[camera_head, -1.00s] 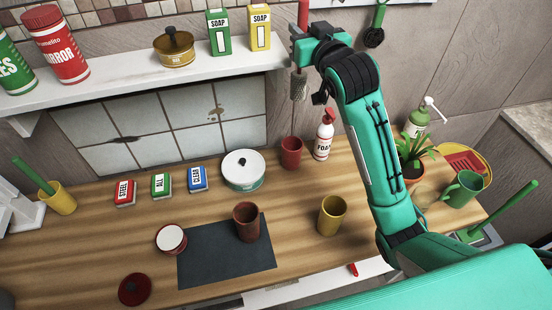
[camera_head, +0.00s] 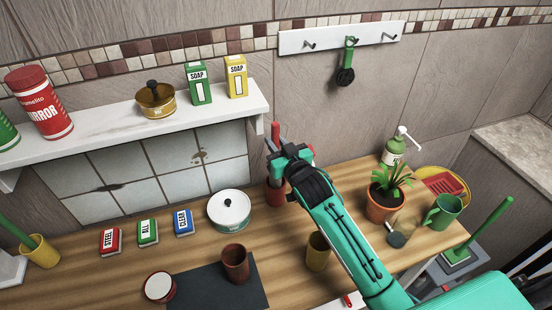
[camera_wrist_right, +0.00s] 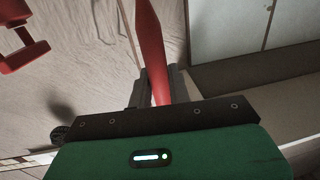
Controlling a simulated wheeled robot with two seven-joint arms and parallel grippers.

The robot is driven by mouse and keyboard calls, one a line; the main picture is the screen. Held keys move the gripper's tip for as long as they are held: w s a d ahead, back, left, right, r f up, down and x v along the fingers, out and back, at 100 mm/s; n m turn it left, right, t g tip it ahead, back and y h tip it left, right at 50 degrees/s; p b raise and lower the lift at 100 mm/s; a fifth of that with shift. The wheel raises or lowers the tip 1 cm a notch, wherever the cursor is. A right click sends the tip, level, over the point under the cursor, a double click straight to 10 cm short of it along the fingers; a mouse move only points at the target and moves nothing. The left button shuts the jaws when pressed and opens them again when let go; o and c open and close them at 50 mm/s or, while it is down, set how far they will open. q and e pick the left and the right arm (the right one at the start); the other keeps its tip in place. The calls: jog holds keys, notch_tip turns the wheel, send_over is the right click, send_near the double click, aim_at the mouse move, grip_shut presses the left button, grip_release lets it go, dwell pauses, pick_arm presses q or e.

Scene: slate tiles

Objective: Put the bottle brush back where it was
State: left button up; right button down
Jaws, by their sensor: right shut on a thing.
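The bottle brush's red handle (camera_head: 275,131) sticks up from my right gripper (camera_head: 281,150), which is shut on it. In the right wrist view the handle (camera_wrist_right: 152,45) stands between the two fingers (camera_wrist_right: 161,88), tilted slightly. The bristle end is hidden behind the gripper and arm. A dark red cup (camera_head: 276,197) stands on the counter directly below the gripper in the picture, partly covered by it. I cannot tell whether the bristles are inside the cup. My left gripper is out of view.
The foam bottle is mostly hidden behind my right gripper; its red trigger (camera_wrist_right: 22,48) shows in the wrist view. A hook rail (camera_head: 367,37) with a green-handled brush (camera_head: 346,68) is above.

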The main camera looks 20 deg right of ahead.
notch_tip(320, 180, down, 6)
jog(key=shift+f+p, duration=0.2)
jog(key=shift+p, duration=0.15)
jog(key=shift+f, duration=0.45)
jog(key=c, duration=1.3)
grip_release()
jog(key=shift+r, duration=0.25)
jog(key=s+d+b, duration=0.1)
jog(key=s+b, duration=0.1)
jog(key=s, duration=0.5)
jog(key=shift+s+d, duration=0.15)
jog(key=shift+s, duration=0.05)
